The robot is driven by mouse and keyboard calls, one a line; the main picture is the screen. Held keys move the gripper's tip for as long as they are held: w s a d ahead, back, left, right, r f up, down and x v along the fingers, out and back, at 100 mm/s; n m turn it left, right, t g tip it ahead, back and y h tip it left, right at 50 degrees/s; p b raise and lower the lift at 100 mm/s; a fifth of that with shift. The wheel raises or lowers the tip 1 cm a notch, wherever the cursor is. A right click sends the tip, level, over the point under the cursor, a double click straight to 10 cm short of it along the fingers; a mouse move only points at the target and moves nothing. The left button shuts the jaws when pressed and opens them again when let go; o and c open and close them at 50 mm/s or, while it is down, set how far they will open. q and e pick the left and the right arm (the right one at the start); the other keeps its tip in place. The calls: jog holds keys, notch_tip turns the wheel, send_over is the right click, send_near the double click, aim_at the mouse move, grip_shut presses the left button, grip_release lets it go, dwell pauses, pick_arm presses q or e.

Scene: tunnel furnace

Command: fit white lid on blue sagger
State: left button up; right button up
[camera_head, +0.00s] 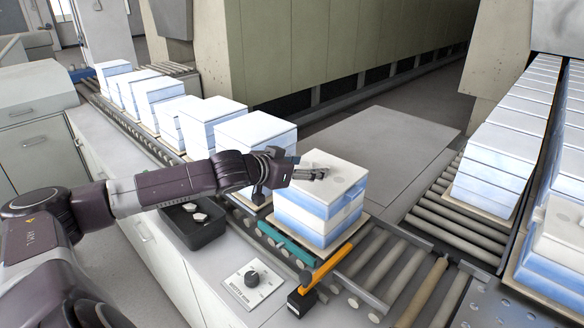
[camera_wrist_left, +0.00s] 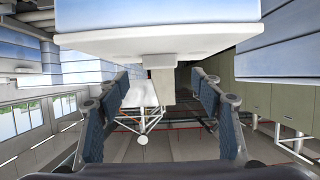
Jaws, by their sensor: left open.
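The white lid (camera_head: 343,168) lies on top of the blue sagger stack (camera_head: 300,212), at the middle right of the head view. In the wrist view, which looks inverted, the lid (camera_wrist_left: 150,42) is a pale slab with the blue sagger (camera_wrist_left: 150,14) beyond it. A small pale block (camera_wrist_left: 148,68) stands out from the lid's face. My left gripper (camera_head: 312,173) reaches in from the left, low over the lid's top. In the wrist view its open fingers (camera_wrist_left: 160,82) are on either side of the block; contact is unclear. My right gripper is out of view.
Several similar stacks (camera_head: 212,120) line the conveyor to the left, and more (camera_head: 497,150) fill the right one. A black tray (camera_head: 190,228), an orange-handled device (camera_head: 325,268) and a knob panel (camera_head: 252,280) are near the front. Bare rollers (camera_head: 385,255) lie right of the stack.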

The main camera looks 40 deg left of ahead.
pick_arm(q)
jog(key=shift+v, duration=0.85)
jog(key=shift+s+r, duration=0.1)
jog(key=shift+s, duration=0.1)
jog(key=shift+s+r, duration=0.3)
jog(key=shift+s, duration=0.05)
jog(key=v, duration=0.3)
jog(key=shift+s, duration=0.35)
